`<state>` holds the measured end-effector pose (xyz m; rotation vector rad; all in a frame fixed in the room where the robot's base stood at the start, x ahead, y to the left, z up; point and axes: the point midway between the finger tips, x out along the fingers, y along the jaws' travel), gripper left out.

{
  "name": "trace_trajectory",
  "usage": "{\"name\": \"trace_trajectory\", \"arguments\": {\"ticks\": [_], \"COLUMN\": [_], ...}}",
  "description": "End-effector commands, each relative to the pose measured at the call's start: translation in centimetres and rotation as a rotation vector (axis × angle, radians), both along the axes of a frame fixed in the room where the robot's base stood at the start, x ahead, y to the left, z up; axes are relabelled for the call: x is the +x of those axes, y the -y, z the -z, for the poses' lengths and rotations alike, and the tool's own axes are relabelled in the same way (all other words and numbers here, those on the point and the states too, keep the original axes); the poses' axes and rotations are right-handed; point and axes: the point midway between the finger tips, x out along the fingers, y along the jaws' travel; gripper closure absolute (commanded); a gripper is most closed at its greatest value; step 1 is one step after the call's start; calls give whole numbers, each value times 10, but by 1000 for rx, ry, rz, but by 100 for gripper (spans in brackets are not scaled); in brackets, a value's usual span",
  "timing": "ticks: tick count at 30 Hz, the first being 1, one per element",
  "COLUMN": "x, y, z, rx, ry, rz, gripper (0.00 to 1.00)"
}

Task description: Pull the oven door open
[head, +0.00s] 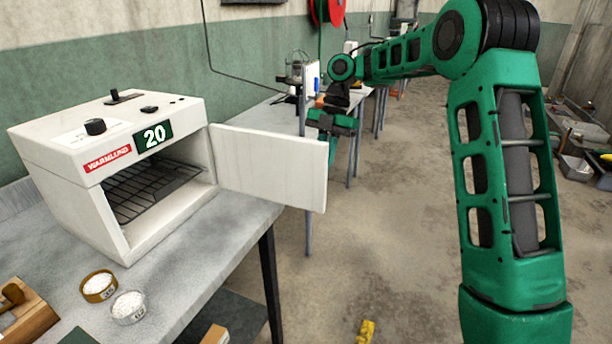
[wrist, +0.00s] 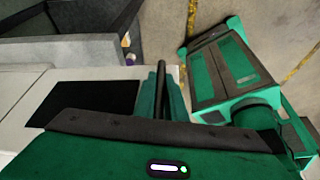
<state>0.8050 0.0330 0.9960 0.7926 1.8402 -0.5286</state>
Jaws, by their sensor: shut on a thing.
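The white oven (head: 100,200) stands on the grey table at left, with a red WARMLUND label and a display reading 20. Its door (head: 270,165) is swung wide to the right, and the wire rack (head: 150,188) inside shows. My gripper (head: 328,138) is at the door's free edge, on its outer side, partly hidden by the door. In the wrist view the green fingers (wrist: 165,98) are shut around a dark bar, the door handle (wrist: 162,76). The white door with a dark panel (wrist: 90,105) shows left of them.
Two small bowls of white grain (head: 99,286) (head: 128,307) and a wooden block (head: 25,315) sit on the table (head: 205,255) in front of the oven. A second workbench (head: 262,118) stands behind the door. The concrete floor right of the door is mostly clear.

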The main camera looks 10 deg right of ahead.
Motion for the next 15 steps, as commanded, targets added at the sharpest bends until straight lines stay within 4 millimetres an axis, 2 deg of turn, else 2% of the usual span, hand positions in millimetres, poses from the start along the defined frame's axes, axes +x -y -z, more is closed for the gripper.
{"name": "trace_trajectory", "arguments": {"ticks": [6,15], "x": [7,7], "y": [9,11], "z": [-2,-3], "rx": [3,4], "ry": [6,7], "rz": [-11,-10], "gripper": [100,100]}}
